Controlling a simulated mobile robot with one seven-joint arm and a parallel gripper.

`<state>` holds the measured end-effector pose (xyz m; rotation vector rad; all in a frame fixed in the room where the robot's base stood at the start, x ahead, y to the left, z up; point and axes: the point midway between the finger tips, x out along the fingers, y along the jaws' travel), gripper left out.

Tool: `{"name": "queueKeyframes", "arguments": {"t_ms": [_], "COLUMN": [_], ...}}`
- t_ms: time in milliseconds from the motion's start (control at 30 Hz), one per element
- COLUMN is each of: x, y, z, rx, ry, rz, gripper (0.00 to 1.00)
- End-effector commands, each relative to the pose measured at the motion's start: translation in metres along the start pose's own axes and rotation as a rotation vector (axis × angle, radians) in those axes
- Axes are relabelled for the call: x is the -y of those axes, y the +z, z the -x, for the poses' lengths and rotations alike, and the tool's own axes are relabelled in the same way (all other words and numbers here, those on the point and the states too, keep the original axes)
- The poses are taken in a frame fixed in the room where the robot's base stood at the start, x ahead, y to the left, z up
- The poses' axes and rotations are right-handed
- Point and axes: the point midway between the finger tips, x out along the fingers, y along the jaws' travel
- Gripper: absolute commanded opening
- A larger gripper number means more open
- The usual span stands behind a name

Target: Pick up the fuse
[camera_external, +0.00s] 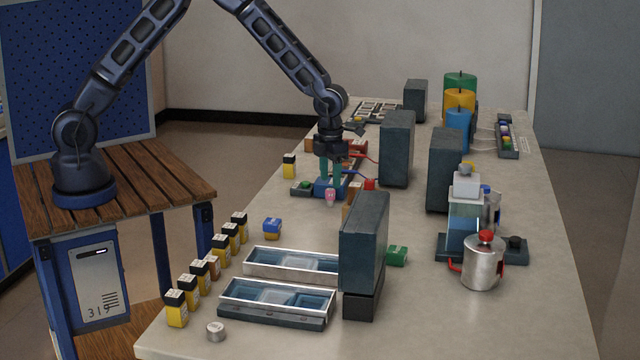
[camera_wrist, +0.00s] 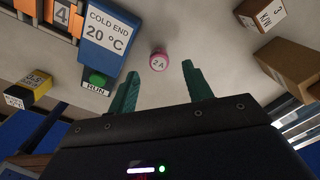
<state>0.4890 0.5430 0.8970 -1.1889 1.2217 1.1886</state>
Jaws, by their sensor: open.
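The fuse, a small pink cylinder marked "2 A" (camera_wrist: 158,61), stands on the table just beyond and between my fingertips in the wrist view. In the camera_external view the pink fuse (camera_external: 330,196) is just below my gripper (camera_external: 331,176). My gripper (camera_wrist: 160,76) is open, its two green fingers pointing down with nothing between them. The fingertips look apart from the fuse, though the exact height gap is hard to tell.
A blue "COLD END 20 °C" box (camera_wrist: 107,38) with a green RUN button (camera_wrist: 95,79) is close on the left. A yellow block (camera_wrist: 30,90) lies farther left. Brown boxes (camera_wrist: 262,14) are on the right. Tall dark blocks (camera_external: 397,150) stand right of my gripper.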

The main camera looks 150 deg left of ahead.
Motion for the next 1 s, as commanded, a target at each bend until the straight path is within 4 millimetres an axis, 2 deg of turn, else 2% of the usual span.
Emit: {"name": "queueKeyframes", "arguments": {"t_ms": [400, 633, 667, 900, 1000], "x": [-0.001, -0.001, -0.001, -0.001, -0.001], "y": [0.001, 0.001, 0.001, 0.001, 0.001], "z": [-0.047, -0.050, -0.050, -0.050, -0.050], "rx": [-0.001, 0.000, 0.000, 0.000, 0.000], "ry": [0.001, 0.000, 0.000, 0.000, 0.000], "rz": [-0.002, -0.001, -0.001, 0.000, 0.000], "gripper": [0.50, 0.50, 0.48, 0.03, 0.02]}}
